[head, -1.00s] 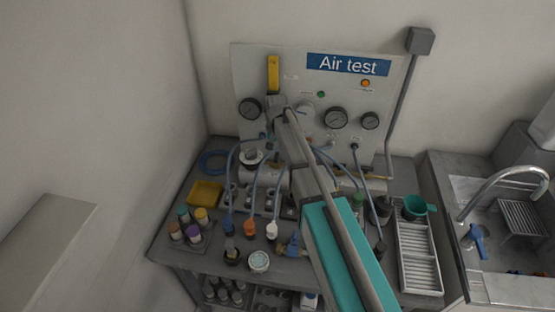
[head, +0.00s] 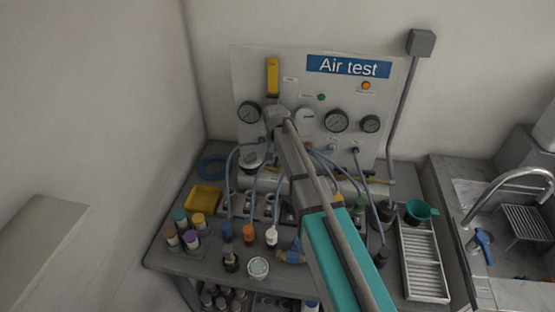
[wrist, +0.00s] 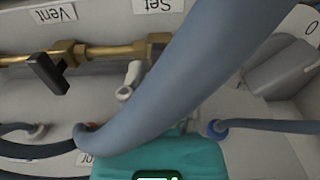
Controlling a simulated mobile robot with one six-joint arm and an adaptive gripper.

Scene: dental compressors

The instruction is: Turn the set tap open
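In the wrist view an upside-down Set label (wrist: 158,5) is at the top edge. Below it a brass pipe (wrist: 100,50) runs to a dark fitting, partly hidden by a large blue-grey curved shape close to the camera. A black lever (wrist: 46,73) hangs from the pipe near the Vent label (wrist: 50,13); the set tap's own handle is not clearly visible. In the head view my arm reaches to the Air test panel (head: 255,75), with its end (head: 278,118) in front of it. My fingers cannot be made out in either view.
Blue hoses (head: 233,165) cross the bench front of the panel. Gauges (head: 336,121), a yellow handle (head: 272,76), a yellow tray (head: 204,197), capped bottles (head: 185,230) and a green cup (head: 418,210) surround the arm. A sink tap (head: 510,175) stands at right.

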